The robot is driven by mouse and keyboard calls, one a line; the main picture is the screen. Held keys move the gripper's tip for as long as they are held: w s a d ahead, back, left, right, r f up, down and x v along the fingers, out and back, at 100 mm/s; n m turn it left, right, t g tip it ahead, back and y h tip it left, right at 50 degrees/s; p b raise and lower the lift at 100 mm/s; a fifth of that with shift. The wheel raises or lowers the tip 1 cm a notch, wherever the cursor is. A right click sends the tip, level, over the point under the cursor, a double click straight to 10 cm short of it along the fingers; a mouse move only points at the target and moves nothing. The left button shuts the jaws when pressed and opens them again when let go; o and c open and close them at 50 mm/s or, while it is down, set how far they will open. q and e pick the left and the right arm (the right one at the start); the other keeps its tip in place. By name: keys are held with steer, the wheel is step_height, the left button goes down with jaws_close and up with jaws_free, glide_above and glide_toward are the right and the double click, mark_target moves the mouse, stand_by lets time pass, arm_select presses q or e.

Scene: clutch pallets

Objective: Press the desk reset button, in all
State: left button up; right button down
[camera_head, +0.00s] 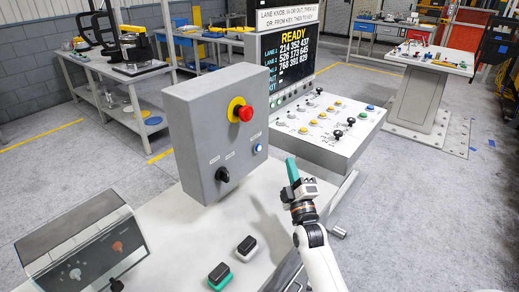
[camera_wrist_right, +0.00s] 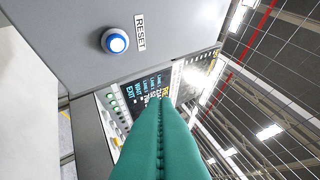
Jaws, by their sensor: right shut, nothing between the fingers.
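The reset button (camera_head: 258,147) is a small blue button on the front of a grey control box (camera_head: 215,140). My right gripper (camera_head: 290,163), with teal fingers, is to the right of the box and a little lower than the button in the head view. Its fingers (camera_wrist_right: 160,115) are shut together and empty. A gap shows between fingertips and button in both views. My left gripper is not in view.
The box also carries a red emergency knob (camera_head: 246,113) on yellow and a black rotary switch (camera_head: 223,174). Behind stands a sloped console (camera_head: 335,140) with knobs and a READY screen (camera_head: 287,53). Two black-topped blocks (camera_head: 219,272) lie on the desk (camera_head: 185,235).

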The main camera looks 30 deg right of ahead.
mark_target(258, 147)
arm_select(q)
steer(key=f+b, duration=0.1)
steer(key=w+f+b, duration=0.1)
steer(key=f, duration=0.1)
steer(key=shift+b, duration=0.35)
arm_select(e)
steer(key=w+a, duration=0.3)
steer(key=w, duration=0.4)
steer(key=shift+w, duration=0.1)
stand_by(0.4)
steer(key=shift+w+a, duration=0.1)
steer(key=shift+w, duration=0.05)
stand_by(0.8)
steer(key=shift+w+a, duration=0.1)
steer(key=shift+w, duration=0.15)
